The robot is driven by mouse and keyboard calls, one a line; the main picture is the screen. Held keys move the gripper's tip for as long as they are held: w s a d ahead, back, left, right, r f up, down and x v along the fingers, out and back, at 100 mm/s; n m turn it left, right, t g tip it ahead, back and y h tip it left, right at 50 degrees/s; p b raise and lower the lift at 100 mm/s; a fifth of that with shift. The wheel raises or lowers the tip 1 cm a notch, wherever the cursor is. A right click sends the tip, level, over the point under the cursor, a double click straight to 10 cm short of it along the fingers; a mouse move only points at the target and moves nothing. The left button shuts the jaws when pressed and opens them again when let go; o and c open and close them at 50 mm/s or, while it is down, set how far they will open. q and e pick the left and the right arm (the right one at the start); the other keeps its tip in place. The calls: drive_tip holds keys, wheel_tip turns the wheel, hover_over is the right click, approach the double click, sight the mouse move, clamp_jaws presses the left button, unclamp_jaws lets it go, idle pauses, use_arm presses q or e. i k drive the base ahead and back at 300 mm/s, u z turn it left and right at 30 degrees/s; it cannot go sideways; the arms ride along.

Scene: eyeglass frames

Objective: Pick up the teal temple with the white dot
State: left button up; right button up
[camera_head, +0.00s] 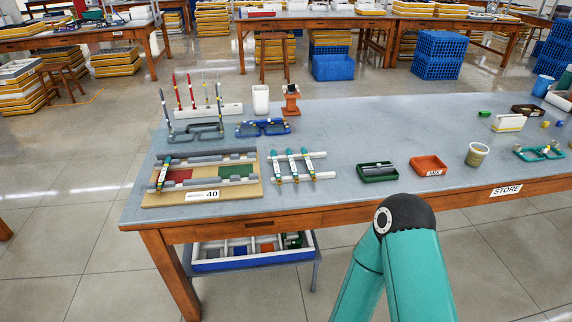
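Several slim teal temples show on the table. One teal temple (164,174) lies across the left end of the wooden board. A left teal temple (277,166), a middle one (292,165) and a right one (307,164) lie side by side across a white rack (319,155). They have light and dark marks near their ends, but these are too small for me to tell which temple has the white dot. Neither gripper is in view. One of my arms, teal with a black joint, rises at the bottom, right of centre, in front of the table edge.
The board (240,196) carries grey rails and a "40" label. Green (378,172) and orange (428,166) trays lie right.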

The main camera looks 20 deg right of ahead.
sight(273, 155)
drive_tip(key=i, duration=0.9)
